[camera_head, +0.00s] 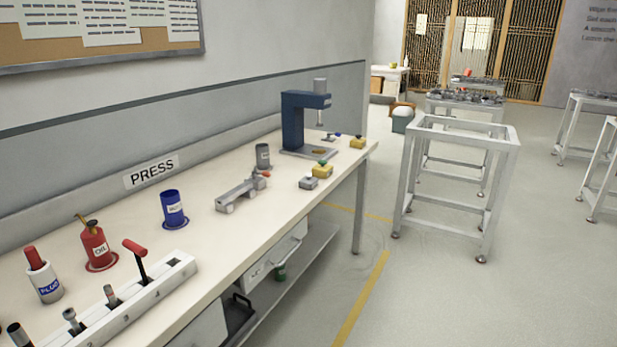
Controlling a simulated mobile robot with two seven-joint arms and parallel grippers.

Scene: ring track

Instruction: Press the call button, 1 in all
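No thing in view is clearly labelled as the call button. A small grey block (308,183) lies just in front of the nearer yellow box. Which of these is the call button I cannot tell. Neither of my grippers shows in the head view.
A blue press (293,122), a grey cup (263,157), a clamp-like fixture (241,192), a blue can (173,209), a red oil can (97,246) and a tool rack (136,304) stand on the bench. Bare metal frames (456,191) stand at right. Floor (440,300) beside the bench is clear.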

